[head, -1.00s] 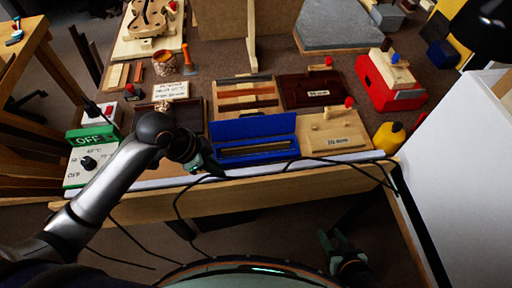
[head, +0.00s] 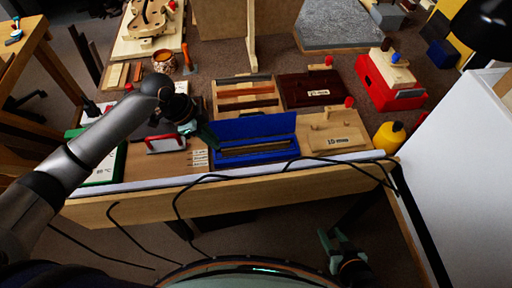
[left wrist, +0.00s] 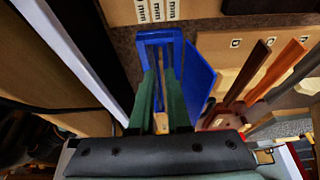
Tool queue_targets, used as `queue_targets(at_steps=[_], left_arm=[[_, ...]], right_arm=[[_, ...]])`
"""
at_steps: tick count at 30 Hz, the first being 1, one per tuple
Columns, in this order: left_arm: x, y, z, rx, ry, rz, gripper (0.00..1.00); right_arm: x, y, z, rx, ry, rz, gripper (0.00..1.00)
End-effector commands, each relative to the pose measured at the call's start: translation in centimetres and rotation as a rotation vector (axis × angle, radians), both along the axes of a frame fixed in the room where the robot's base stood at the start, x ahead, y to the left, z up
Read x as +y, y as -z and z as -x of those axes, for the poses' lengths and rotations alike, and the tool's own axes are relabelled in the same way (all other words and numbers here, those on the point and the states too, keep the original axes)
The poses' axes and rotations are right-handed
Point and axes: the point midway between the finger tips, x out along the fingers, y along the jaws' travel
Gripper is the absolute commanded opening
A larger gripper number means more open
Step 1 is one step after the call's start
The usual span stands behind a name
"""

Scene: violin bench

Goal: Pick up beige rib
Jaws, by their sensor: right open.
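A blue case (head: 255,126) lies open at the front of the bench, lid raised. A thin beige strip, which looks like the rib (head: 255,147), lies inside it; the left wrist view also shows a beige strip (left wrist: 162,66) in the case. My left gripper (head: 211,137) is above the bench by the case's left end. In the left wrist view its green fingers (left wrist: 162,85) are apart, with the case and strip seen between and beyond them. My right gripper (head: 333,237) is open and empty, low in front of the bench.
Behind the case a wooden tray (head: 247,104) holds several strips. A green and white control box (head: 105,165) is at the left. A cable hangs over the front edge.

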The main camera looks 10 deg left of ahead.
Motion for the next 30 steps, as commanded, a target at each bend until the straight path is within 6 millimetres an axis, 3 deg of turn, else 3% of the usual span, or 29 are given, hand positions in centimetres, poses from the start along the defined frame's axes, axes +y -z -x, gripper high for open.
queue_targets(at_steps=[13,20,24,30], left_arm=[[-2.5,4.5,-0.9,0.0,-0.001,-0.001,0.15],[-2.6,4.7,-0.9,-0.001,-0.001,-0.002,0.15],[-2.5,4.6,-0.9,-0.001,-0.001,-0.002,0.01],[-2.5,4.6,-0.9,-0.001,-0.002,-0.002,0.0]], right_arm=[[0.0,0.0,0.0,-0.001,0.0,0.0,0.42],[0.0,0.0,0.0,-0.001,0.0,0.0,0.42],[0.0,0.0,-0.1,-0.001,0.0,0.0,0.42],[0.0,0.0,0.0,-0.001,0.0,0.0,0.42]])
